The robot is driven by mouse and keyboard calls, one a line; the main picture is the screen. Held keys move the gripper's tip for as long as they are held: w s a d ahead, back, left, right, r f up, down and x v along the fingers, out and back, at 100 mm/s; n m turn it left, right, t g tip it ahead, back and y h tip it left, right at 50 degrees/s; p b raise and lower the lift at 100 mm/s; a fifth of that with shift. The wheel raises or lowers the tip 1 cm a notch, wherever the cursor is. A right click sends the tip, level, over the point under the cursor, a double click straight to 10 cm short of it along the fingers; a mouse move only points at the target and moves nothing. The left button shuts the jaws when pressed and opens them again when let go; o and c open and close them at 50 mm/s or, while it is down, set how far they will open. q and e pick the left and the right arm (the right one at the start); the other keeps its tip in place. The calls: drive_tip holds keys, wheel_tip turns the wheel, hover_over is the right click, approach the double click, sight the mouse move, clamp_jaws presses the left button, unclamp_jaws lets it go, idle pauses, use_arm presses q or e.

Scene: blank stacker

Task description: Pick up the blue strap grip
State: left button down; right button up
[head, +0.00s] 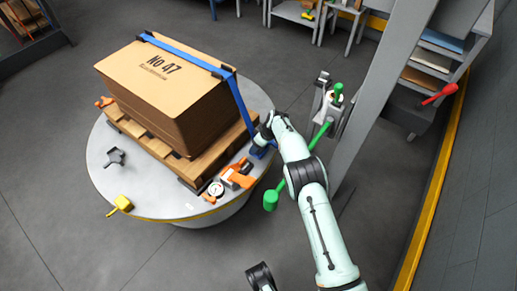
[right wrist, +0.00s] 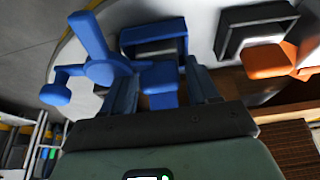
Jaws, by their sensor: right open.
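The blue strap grip (right wrist: 101,70) shows in the right wrist view as a blue hub with lobed arms. One blue arm (right wrist: 160,82) reaches between the two fingers. In the head view the grip (head: 259,152) is a small blue patch at the turntable's right edge, mostly hidden by my right gripper. My right gripper (head: 262,137) is above it and open, its fingers (right wrist: 165,85) on either side of that blue arm. I cannot tell whether they touch it. A blue strap (head: 240,105) runs over the carton (head: 165,95) and down towards the grip.
The carton stands on a wooden pallet (head: 137,132) on the round turntable (head: 150,190). An orange tool (head: 238,175), a round gauge (head: 216,189), a yellow item (head: 122,203) and a dark knob (head: 115,157) lie around it. A green lever (head: 319,136) and grey post (head: 372,105) stand near my right arm.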

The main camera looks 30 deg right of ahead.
drive_tip(key=shift+r, duration=0.1)
drive_tip(key=c, duration=0.9)
drive_tip(key=shift+r, duration=0.15)
